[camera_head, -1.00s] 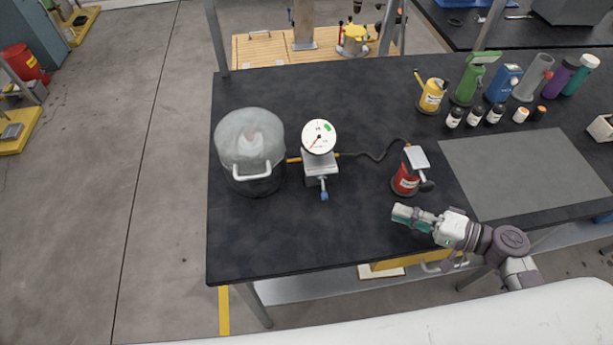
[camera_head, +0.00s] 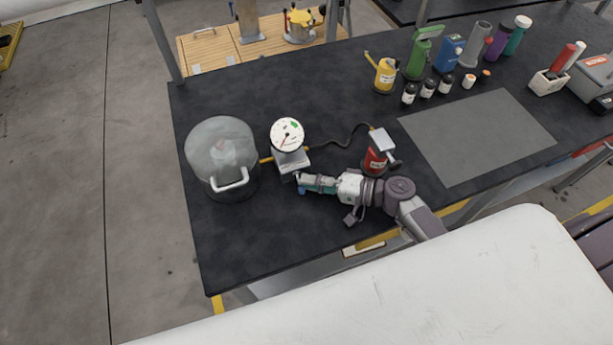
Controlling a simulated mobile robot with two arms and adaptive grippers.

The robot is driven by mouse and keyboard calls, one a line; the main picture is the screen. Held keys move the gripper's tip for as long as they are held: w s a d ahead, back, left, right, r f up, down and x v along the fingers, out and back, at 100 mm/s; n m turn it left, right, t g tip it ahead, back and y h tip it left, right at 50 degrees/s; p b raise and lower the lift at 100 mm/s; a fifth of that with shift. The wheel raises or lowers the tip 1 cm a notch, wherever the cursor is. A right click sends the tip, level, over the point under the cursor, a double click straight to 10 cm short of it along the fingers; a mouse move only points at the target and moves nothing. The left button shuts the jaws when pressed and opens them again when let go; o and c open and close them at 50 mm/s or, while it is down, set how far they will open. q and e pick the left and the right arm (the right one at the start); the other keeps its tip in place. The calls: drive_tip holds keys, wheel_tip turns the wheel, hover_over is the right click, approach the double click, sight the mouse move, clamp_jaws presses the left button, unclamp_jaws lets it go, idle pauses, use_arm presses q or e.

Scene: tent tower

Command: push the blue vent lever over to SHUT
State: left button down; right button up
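The blue vent lever (camera_head: 301,190) shows as a small blue tip at the front of the gauge block (camera_head: 290,160). The block carries a round white dial (camera_head: 287,135). My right gripper (camera_head: 306,182) is right beside the lever, reaching in from the right with its teal-padded fingers. The fingers hide most of the lever's stem. I cannot tell whether they touch it, or whether they are open or shut. The lever's markings are too small to read. My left gripper is out of view.
A clear-domed pot (camera_head: 221,150) stands left of the block. A red hand pump (camera_head: 376,158) stands to the right, joined by a dark hose (camera_head: 345,138). A grey mat (camera_head: 477,138) and several bottles lie farther right. The front left of the table is bare.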

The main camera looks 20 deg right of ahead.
sight(300, 186)
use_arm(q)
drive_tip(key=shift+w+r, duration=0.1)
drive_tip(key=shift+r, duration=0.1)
use_arm(e)
drive_tip(key=shift+w+a+f, duration=0.15)
drive_tip(key=shift+w+a, duration=0.2)
drive_tip(key=shift+a, duration=0.15)
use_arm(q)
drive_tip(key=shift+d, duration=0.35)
use_arm(e)
clamp_jaws()
drive_tip(key=shift+s, duration=0.1)
drive_tip(key=shift+s+a+f+m+t+h, duration=0.1)
drive_tip(key=shift+a+m+t+h, duration=0.15)
drive_tip(key=shift+m+t+h, duration=0.4)
drive_tip(key=shift+s+a+m+t+h, duration=0.1)
drive_tip(key=shift+a+m+t+h, duration=0.1)
drive_tip(key=shift+m+t+h, duration=0.4)
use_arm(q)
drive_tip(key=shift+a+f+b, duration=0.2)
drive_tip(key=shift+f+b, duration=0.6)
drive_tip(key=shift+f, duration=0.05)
use_arm(e)
drive_tip(key=shift+a+m+t+h, duration=0.25)
drive_tip(key=shift+m+t+h, duration=0.5)
drive_tip(key=shift+m+h, duration=0.2)
drive_tip(key=shift+a+m+t+h, duration=0.25)
drive_tip(key=shift+m+t+h, duration=0.5)
drive_tip(key=shift+h, duration=0.25)
unclamp_jaws()
